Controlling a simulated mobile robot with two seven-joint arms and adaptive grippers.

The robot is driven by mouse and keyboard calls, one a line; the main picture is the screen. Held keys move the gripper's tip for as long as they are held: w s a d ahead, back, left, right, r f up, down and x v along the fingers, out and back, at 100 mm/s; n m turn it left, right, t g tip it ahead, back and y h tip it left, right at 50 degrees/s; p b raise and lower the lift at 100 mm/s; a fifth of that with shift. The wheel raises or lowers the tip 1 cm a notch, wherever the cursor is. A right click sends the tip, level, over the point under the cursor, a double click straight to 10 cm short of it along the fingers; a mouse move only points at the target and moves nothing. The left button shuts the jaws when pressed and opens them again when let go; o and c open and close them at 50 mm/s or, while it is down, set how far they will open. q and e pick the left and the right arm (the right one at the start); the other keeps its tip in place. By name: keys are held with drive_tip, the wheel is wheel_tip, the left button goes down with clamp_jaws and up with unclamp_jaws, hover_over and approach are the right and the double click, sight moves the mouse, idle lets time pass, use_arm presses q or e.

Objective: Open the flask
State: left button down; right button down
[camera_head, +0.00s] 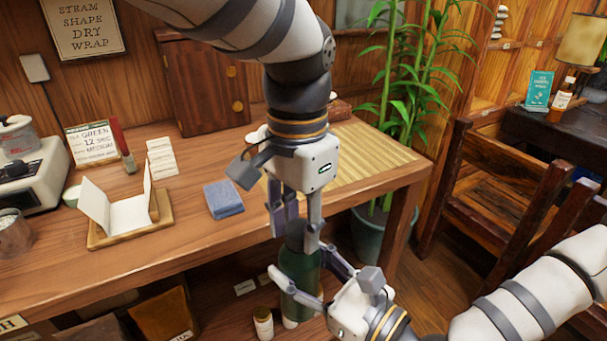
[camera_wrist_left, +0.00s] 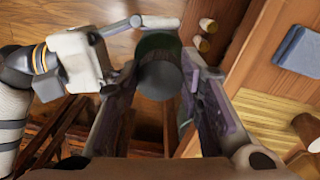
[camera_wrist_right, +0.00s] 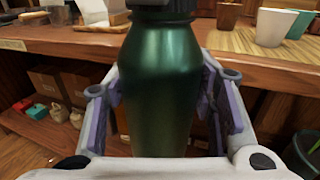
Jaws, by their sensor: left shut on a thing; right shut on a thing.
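The dark green flask (camera_head: 302,288) is upright in front of the table's edge, its body between the fingers of my right gripper (camera_head: 299,264). The right wrist view shows the flask body (camera_wrist_right: 160,85) large between both fingers. Its dark cap (camera_head: 295,232) is at the top. My left gripper (camera_head: 294,226) points down from above, shut on the cap. The left wrist view shows the round cap top (camera_wrist_left: 160,80) between the fingers, with green flask (camera_wrist_left: 158,42) beyond it. Any gap between cap and flask is hard to see.
The wooden table (camera_head: 180,240) is close behind the flask. A blue folded cloth (camera_head: 223,198) and a bamboo mat (camera_head: 375,155) lie on it. A potted plant (camera_head: 372,235) and a wooden chair (camera_head: 500,205) stand right.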

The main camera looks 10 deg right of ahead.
use_arm(q)
drive_tip(key=shift+w+r+n, duration=0.2)
drive_tip(key=shift+w+n, duration=0.1)
drive_tip(key=shift+a, duration=0.1)
drive_tip(key=c, duration=1.2)
unclamp_jaws()
drive_tip(key=shift+o, duration=0.5)
drive_tip(key=shift+f, duration=0.1)
drive_tip(key=shift+s, duration=0.1)
